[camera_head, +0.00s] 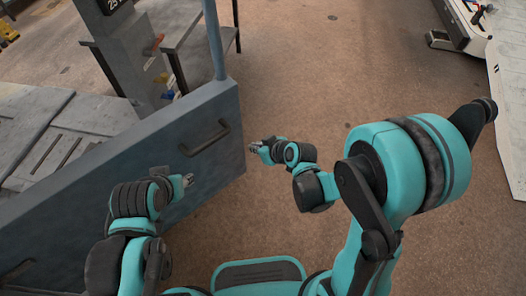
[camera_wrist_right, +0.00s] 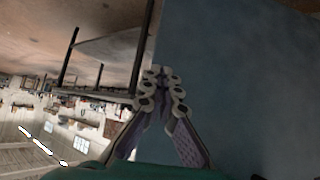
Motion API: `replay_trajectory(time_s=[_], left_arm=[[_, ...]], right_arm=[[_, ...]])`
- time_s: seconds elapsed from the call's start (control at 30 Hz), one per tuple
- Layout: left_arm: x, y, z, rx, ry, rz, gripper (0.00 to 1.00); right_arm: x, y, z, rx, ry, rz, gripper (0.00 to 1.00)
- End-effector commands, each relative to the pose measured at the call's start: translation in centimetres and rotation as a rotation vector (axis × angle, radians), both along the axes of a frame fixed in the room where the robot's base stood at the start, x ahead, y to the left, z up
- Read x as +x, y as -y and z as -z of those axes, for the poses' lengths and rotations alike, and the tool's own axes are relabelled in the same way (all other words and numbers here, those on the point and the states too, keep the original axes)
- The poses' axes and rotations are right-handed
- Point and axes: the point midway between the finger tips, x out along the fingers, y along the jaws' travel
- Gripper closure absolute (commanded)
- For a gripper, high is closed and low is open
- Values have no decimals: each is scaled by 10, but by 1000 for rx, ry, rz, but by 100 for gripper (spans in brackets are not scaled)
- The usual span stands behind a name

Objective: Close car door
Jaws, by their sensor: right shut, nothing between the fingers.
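The car door (camera_head: 130,175) is a large grey-blue panel standing open at the left of the head view, with a dark bar handle (camera_head: 206,138) near its right edge. My right gripper (camera_head: 252,147) is just right of the door's free edge, shut and empty. In the right wrist view my right gripper (camera_wrist_right: 160,75) has its fingertips together, in front of the door's grey surface (camera_wrist_right: 235,85); I cannot tell whether they touch. My left gripper (camera_head: 188,180) is in front of the door's face, below the handle; its fingers are too small to read.
A grey frame (camera_head: 75,130) and a grey post (camera_head: 125,60) stand behind the door. A dark-legged table (camera_head: 195,25) is at the top. A white bench (camera_head: 465,15) is at the upper right. The brown floor (camera_head: 320,70) right of the door is clear.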

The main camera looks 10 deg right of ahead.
Motion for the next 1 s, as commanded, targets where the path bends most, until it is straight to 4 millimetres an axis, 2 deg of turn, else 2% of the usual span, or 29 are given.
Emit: replay_trajectory(time_s=[0.03,0.3,0.83,1.0], left_arm=[[0,0,7,0,0,0,62],[0,0,11,0,0,0,62],[0,0,11,0,0,0,62],[0,0,12,0,0,0,62]], right_arm=[[6,-5,10,-1,0,-2,100],[34,-24,6,-1,0,-1,100],[40,-28,5,0,1,-3,100],[57,-39,5,1,1,-27,100]])
